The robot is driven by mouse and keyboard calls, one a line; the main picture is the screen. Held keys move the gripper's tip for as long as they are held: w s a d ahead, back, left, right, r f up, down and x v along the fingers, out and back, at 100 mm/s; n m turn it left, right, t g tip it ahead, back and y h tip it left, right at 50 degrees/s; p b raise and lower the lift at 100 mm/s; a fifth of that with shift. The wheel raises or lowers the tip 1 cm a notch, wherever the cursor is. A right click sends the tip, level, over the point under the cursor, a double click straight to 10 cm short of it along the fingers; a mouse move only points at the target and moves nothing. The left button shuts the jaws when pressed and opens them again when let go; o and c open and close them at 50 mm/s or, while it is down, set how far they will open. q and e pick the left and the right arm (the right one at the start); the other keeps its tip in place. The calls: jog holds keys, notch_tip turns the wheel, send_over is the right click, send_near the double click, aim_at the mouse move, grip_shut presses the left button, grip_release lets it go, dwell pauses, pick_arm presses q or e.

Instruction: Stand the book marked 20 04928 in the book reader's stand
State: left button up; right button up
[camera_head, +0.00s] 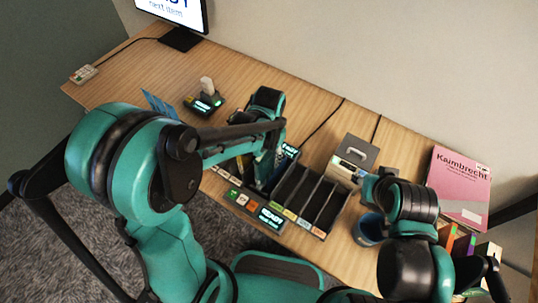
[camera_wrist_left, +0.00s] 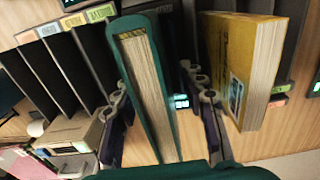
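My left gripper (camera_head: 262,172) reaches down at the left end of the dark slotted rack (camera_head: 318,212). In the left wrist view, a teal-covered book (camera_wrist_left: 148,85) stands between the two fingers of this gripper (camera_wrist_left: 160,115). The fingers look spread, with a gap on the book's right side; contact on its left is unclear. A yellow book (camera_wrist_left: 243,65) is just right of the fingers. No mark 20 04928 is readable on either book. I cannot identify the reader's stand for certain. My right gripper (camera_head: 372,188) is near the blue cup; its fingers are too small to judge.
A small lit device (camera_head: 205,102) stands at the back left, below the monitor (camera_head: 178,12). A grey box (camera_head: 350,153), the blue cup (camera_head: 369,230) and a large pink book (camera_head: 460,182) occupy the right side. Desk between device and front left edge is partly clear.

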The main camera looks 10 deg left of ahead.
pick_arm(q)
notch_tip(320, 180, up, 12)
dwell(0.6)
dwell(0.5)
jog(key=s+a+n+t, duration=0.4)
jog(key=s+a+t, duration=0.3)
jog(key=s+a, duration=0.1)
jog(key=shift+s+a, duration=0.2)
jog(key=shift+s, duration=0.4)
